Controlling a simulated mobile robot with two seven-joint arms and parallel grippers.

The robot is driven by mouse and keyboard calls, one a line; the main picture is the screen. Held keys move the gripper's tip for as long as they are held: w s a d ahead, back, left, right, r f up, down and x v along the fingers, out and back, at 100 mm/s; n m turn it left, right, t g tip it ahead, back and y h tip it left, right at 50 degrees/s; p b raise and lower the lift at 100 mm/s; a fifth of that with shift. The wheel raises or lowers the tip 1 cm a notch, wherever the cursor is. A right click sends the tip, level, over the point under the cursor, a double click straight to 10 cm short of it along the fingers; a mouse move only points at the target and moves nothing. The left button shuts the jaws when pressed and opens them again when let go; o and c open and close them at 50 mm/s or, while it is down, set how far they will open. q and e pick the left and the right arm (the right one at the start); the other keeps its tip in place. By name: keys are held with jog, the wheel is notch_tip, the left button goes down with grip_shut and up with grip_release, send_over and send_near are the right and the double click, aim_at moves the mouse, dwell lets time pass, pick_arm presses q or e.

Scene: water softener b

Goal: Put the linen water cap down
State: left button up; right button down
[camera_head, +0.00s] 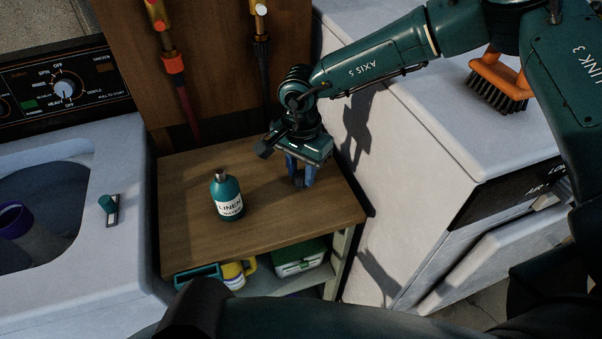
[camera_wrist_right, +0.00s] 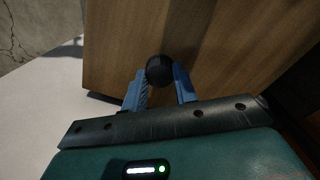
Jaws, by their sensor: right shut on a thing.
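The linen water bottle (camera_head: 227,198) is teal with a white label and stands upright on the wooden shelf top, with its neck uncovered. My right gripper (camera_head: 299,181) is over the right part of that wooden top, to the right of the bottle and apart from it. Its blue fingers are shut on the dark round linen water cap (camera_wrist_right: 160,69), which shows clearly between the fingertips in the right wrist view. In the head view the cap is small and dark at the fingertips; I cannot tell whether it touches the wood. My left gripper is not in view.
The wooden top (camera_head: 185,246) is clear around the bottle. A washer (camera_head: 75,290) with an open tub is at left, and a white machine (camera_head: 400,150) bearing an orange brush (camera_head: 498,82) is at right. Hoses hang behind; containers sit on the lower shelf.

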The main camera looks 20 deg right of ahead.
aim_at(301, 175)
jog(key=shift+f, duration=1)
jog(key=shift+f, duration=0.1)
jog(key=shift+f, duration=0.15)
jog(key=c, duration=1.1)
grip_release()
notch_tip(301, 175, up, 13)
jog(key=b, duration=0.1)
jog(key=shift+f, duration=0.2)
jog(key=shift+s+f, duration=0.1)
